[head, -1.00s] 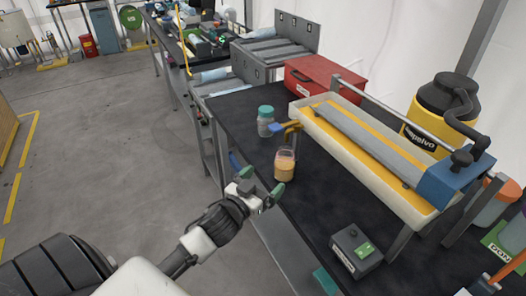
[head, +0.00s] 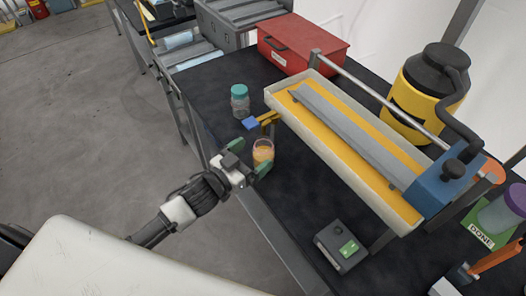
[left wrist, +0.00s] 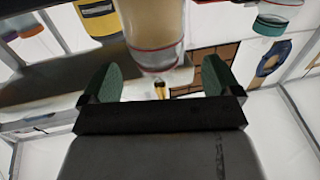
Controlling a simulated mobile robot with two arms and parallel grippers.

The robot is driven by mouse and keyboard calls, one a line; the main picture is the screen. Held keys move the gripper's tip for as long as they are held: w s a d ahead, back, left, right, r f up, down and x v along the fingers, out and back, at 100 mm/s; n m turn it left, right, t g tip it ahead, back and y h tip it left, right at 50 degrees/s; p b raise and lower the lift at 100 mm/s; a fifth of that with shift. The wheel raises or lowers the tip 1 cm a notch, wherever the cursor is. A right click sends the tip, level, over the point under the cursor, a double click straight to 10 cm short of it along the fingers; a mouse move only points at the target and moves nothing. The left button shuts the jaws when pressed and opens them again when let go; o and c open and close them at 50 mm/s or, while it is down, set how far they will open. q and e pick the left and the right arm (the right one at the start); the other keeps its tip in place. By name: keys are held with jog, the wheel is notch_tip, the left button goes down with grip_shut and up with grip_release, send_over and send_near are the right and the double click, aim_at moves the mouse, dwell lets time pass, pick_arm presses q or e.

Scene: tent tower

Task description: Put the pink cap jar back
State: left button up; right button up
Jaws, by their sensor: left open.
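The jar with the pale pinkish cap (head: 263,151) stands upright on the dark bench top near its left edge, with orange-tan contents. My left gripper (head: 250,158) is open, its green fingertips on either side of the jar's near side. In the left wrist view the jar (left wrist: 152,25) appears upside down, centred between the open fingers of the gripper (left wrist: 160,80), with gaps to both. I cannot tell whether the jar is fully between the fingers. My right gripper is not in view.
A teal-capped jar (head: 240,101) stands behind, next to a blue-and-yellow handle (head: 258,123). A long pale trough (head: 345,155) lies to the right. A small grey box (head: 342,246) sits in front. A purple-capped jar (head: 500,215) stands by a green DONE card (head: 480,238).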

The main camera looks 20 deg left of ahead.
aim_at(257, 151)
pick_arm(q)
jog(key=x, duration=0.2)
jog(key=p+x, duration=0.1)
jog(key=x, duration=0.1)
jog(key=shift+s+d+r, duration=0.15)
jog(key=shift+r, duration=0.15)
jog(key=shift+w+d+f, duration=0.1)
jog(key=shift+w, duration=0.15)
jog(key=shift+c, duration=1.4)
jog(key=c, duration=0.9)
jog(key=shift+o, duration=0.2)
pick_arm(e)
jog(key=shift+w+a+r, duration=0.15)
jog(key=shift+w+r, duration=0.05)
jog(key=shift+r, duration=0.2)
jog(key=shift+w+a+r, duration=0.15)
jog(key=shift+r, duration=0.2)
